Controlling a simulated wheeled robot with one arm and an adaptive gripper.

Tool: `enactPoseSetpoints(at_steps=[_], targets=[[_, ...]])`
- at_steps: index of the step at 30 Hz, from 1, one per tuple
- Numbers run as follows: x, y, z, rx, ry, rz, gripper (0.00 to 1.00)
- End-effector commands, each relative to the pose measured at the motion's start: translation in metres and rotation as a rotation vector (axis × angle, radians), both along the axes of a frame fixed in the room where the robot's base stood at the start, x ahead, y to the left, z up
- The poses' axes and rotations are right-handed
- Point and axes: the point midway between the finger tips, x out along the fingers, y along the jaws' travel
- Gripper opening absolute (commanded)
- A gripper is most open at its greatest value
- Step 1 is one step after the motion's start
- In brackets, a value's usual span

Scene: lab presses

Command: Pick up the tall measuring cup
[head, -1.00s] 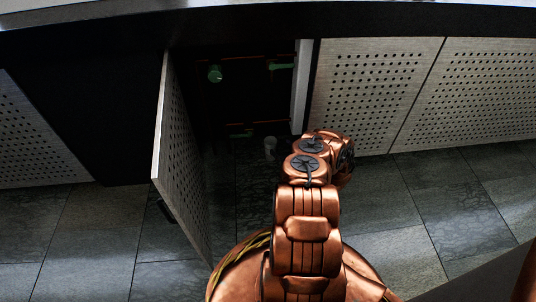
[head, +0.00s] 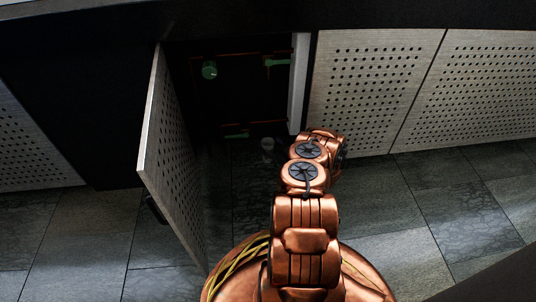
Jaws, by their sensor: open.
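A small pale, see-through upright thing (head: 267,143) stands in the shadow at the foot of the open cabinet, just left of my arm's wrist. It may be the tall measuring cup, but it is too small and dim to be sure. My copper arm reaches forward to the front of the cabinet. Its far end bends away beside the right edge of the opening. My gripper is hidden behind my own arm links, so its fingers do not show.
The dark cabinet holds green-tinted items, one at the upper left (head: 209,70), one at the upper right (head: 277,62) and one lower down (head: 237,135). Its perforated door (head: 170,150) stands open on the left. Closed perforated panels (head: 375,85) are on the right. The tiled floor (head: 75,245) is clear at left.

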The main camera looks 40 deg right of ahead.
Motion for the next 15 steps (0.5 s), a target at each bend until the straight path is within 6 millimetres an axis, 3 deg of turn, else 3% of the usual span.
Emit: enactPoseSetpoints(at_steps=[4, 11, 15], targets=[[0.017, 0.0, -0.001, -0.003, -0.002, 0.002, 0.91], [0.02, 0.0, 0.001, -0.001, -0.001, 0.001, 0.91], [0.02, 0.0, 0.001, -0.001, -0.001, 0.001, 0.79]])
